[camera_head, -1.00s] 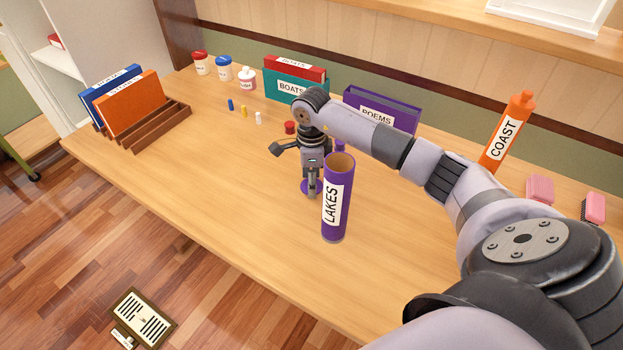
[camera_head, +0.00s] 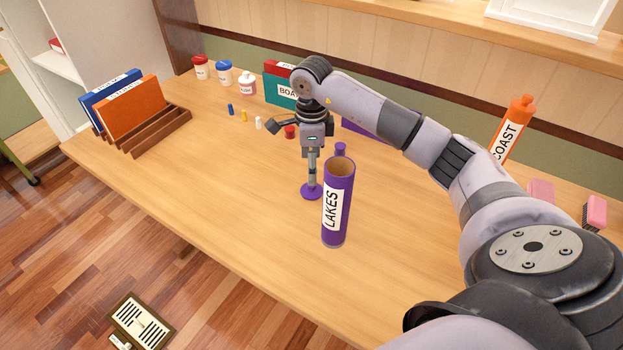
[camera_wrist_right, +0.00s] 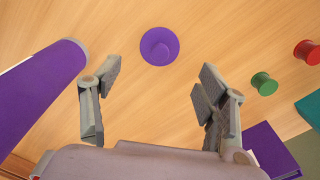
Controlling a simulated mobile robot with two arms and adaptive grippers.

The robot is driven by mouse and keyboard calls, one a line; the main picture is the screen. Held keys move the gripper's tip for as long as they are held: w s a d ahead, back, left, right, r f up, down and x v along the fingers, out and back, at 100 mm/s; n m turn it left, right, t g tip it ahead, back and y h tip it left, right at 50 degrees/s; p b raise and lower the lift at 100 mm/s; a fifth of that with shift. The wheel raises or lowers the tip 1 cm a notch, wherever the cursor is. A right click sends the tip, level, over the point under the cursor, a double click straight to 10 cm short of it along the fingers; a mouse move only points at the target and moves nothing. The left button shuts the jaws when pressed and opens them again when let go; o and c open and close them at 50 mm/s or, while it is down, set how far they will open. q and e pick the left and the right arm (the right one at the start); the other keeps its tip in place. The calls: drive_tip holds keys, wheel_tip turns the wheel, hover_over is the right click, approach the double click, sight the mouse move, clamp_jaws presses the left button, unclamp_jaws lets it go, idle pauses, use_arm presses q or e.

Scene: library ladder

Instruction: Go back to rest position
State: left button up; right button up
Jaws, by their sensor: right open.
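My right gripper (camera_head: 312,178) hangs open and empty above the desk, pointing down, with its arm coming in from the right. In the right wrist view, its two fingers (camera_wrist_right: 157,85) are spread apart with nothing between them. A round purple cap with a knob (camera_head: 312,191) lies on the desk below the gripper, and it shows beyond the fingertips in the right wrist view (camera_wrist_right: 160,46). The purple tube labelled LAKES (camera_head: 341,225) stands upright and open-topped just right of the gripper, and at the left of the right wrist view (camera_wrist_right: 40,95). My left gripper is not in view.
A small purple knobbed thing (camera_head: 340,149) shows behind the tube. A teal BOATS box (camera_head: 281,93) and a purple box (camera_head: 365,124) stand behind my arm. An orange COAST tube (camera_head: 516,118) is at the right. A wooden rack (camera_head: 160,128) holds folders at left. The front-left desk is clear.

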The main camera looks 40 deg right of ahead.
wheel_tip(320, 180, up, 5)
